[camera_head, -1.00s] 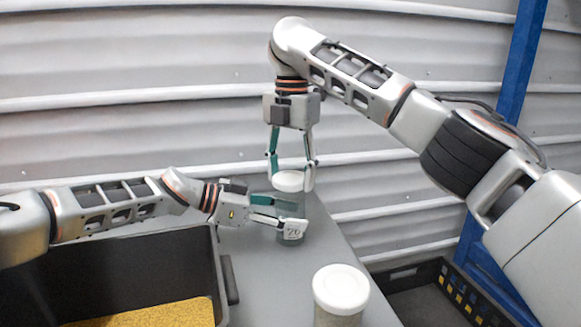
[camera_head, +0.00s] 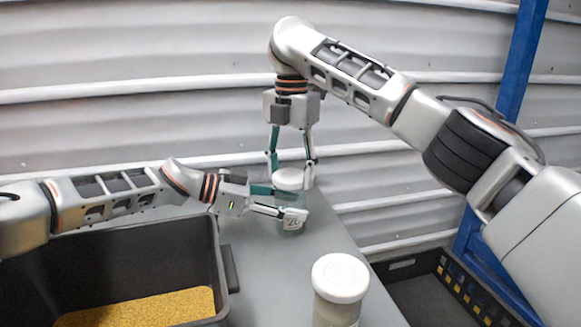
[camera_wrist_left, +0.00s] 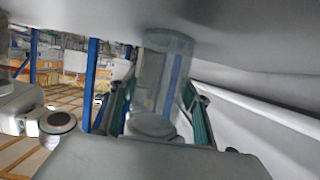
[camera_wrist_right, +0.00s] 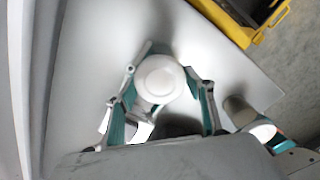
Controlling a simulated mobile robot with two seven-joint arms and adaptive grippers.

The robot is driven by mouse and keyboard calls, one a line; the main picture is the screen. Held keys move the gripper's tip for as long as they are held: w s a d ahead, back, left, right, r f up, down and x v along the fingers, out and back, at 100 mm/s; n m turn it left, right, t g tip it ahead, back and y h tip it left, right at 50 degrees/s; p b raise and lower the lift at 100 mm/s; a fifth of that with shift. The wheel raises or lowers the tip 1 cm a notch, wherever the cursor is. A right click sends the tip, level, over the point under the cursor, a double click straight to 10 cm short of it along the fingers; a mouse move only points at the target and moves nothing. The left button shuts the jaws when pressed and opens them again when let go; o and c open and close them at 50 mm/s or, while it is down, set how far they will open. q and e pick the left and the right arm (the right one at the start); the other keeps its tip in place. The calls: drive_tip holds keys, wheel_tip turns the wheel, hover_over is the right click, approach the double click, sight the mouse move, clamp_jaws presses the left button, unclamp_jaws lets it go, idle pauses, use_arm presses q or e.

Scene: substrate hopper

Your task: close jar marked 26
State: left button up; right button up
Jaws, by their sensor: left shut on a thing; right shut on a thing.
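The clear jar marked 26 (camera_head: 292,223) stands upright on the grey table, its number tag partly covered by a finger. My left gripper (camera_head: 283,203) is shut around the jar's body from the left; the glass also shows between its fingers in the left wrist view (camera_wrist_left: 165,75). My right gripper (camera_head: 291,174) points down and is shut on the white lid (camera_head: 289,180) at the jar's mouth. The lid also shows from above in the right wrist view (camera_wrist_right: 160,78). The lid looks level over the jar; I cannot tell whether it touches or is fully seated.
A second jar with a white lid (camera_head: 340,278) stands nearer on the grey table (camera_head: 270,285). A dark bin (camera_head: 225,250) with yellow grain (camera_head: 150,308) is at the lower left. A black crate (camera_head: 415,267) and a blue post (camera_head: 518,70) are at right.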

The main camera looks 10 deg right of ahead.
drive_tip(key=shift+f, duration=0.55)
idle(0.5)
